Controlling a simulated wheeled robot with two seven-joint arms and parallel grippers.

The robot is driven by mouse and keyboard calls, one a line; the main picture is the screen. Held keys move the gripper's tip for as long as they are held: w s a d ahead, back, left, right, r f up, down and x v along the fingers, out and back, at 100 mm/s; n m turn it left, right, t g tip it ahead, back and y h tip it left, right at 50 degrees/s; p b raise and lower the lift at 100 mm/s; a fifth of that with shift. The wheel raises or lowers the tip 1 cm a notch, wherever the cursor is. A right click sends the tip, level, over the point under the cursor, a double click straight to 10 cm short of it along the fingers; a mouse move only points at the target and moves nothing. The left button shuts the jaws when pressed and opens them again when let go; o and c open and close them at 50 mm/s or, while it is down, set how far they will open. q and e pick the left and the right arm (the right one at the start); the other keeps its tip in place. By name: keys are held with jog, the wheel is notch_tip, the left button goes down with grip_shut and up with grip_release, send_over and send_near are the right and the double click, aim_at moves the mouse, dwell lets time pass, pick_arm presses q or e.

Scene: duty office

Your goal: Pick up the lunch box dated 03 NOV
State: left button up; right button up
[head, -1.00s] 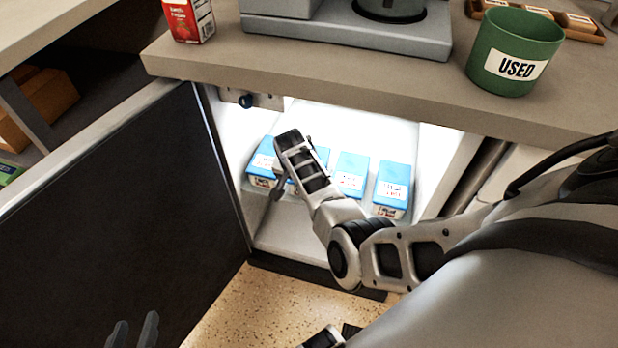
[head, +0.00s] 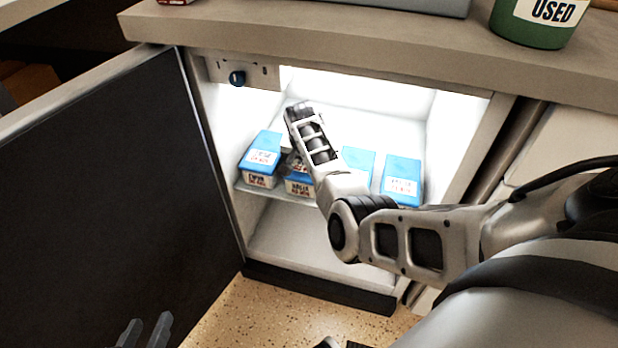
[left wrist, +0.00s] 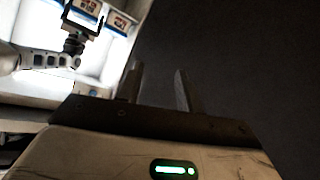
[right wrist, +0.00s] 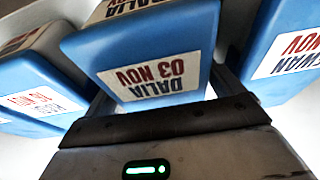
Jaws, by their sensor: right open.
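The lunch box labelled DALIA 03 NOV (right wrist: 160,50) fills the middle of the right wrist view, its label upside down. In the head view it is the second blue-lidded box from the left (head: 299,187), partly hidden by my right arm. My right gripper (right wrist: 163,98) is open, with one finger at each side of the box's near end. Whether the fingers touch it cannot be told. In the head view the right wrist hides most of that gripper. My left gripper (head: 145,333) is open and empty, low beside the door; it also shows in the left wrist view (left wrist: 158,88).
A box labelled EWAN (head: 262,158) stands to the left; two more boxes (head: 357,162) (head: 403,181) stand to the right on the fridge shelf. The open dark door (head: 110,190) is at left. The countertop (head: 330,35) overhangs the fridge, with a green USED cup (head: 540,25).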

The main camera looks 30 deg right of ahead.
jog(key=shift+b+x, duration=0.55)
jog(key=shift+x, duration=0.3)
pick_arm(q)
jog(key=shift+d+r+t+h, duration=0.3)
jog(key=shift+r+t+h, duration=0.15)
jog(key=shift+r, duration=0.4)
pick_arm(e)
jog(key=shift+r, duration=0.1)
jog(key=c, duration=1)
jog(key=shift+r, duration=0.1)
